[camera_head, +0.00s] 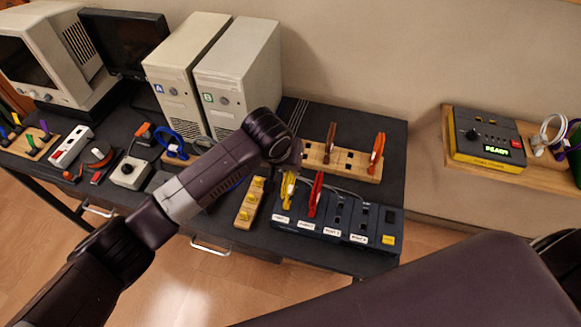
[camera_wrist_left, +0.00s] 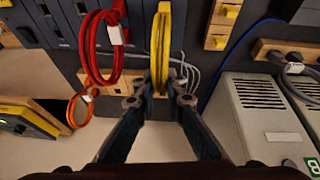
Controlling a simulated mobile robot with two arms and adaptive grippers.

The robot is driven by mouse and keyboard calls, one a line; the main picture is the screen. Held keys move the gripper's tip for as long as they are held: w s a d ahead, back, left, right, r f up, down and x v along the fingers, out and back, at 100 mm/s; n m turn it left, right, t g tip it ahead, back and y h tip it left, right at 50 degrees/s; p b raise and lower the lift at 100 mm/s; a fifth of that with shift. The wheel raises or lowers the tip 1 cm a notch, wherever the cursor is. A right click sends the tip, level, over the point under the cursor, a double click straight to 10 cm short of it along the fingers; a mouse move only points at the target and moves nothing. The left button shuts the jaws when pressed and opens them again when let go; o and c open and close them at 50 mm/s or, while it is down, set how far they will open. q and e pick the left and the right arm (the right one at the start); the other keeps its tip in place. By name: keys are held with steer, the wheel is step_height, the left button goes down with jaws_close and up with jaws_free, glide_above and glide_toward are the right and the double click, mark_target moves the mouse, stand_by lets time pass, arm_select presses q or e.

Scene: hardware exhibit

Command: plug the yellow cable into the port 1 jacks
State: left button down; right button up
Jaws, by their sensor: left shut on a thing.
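The yellow cable (camera_head: 287,192) hangs upright at the left end of the dark blue port box (camera_head: 372,240), over the port 1 label (camera_head: 281,218). My left gripper (camera_wrist_left: 158,101) is shut on it; the yellow loop (camera_wrist_left: 160,45) rises from between the fingertips. In the head view my wrist covers most of the gripper. The cable's plug ends are cut off in the wrist view, and I cannot tell whether they sit in the jacks. My right gripper is not in view.
A red cable (camera_head: 315,195) stands on the box close to the right of the yellow one. A wooden rack (camera_head: 345,172) behind holds brown and orange cables (camera_head: 377,152). A wooden strip with yellow knobs (camera_head: 247,206) lies left of the box. Computer towers (camera_head: 236,75) stand behind.

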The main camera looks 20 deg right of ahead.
arm_select(q)
steer(key=shift+f, duration=0.25)
stand_by(0.4)
steer(key=c, duration=1.3)
jaws_free()
steer(key=shift+o, duration=0.2)
steer(key=shift+r, duration=0.1)
steer(key=p+v, duration=0.2)
steer(key=p, duration=0.2)
steer(key=shift+s+a+r, duration=0.1)
steer(key=shift+a+r, duration=0.05)
steer(key=shift+r, duration=0.25)
steer(key=shift+p+v, duration=0.35)
steer(key=shift+v, duration=1.9)
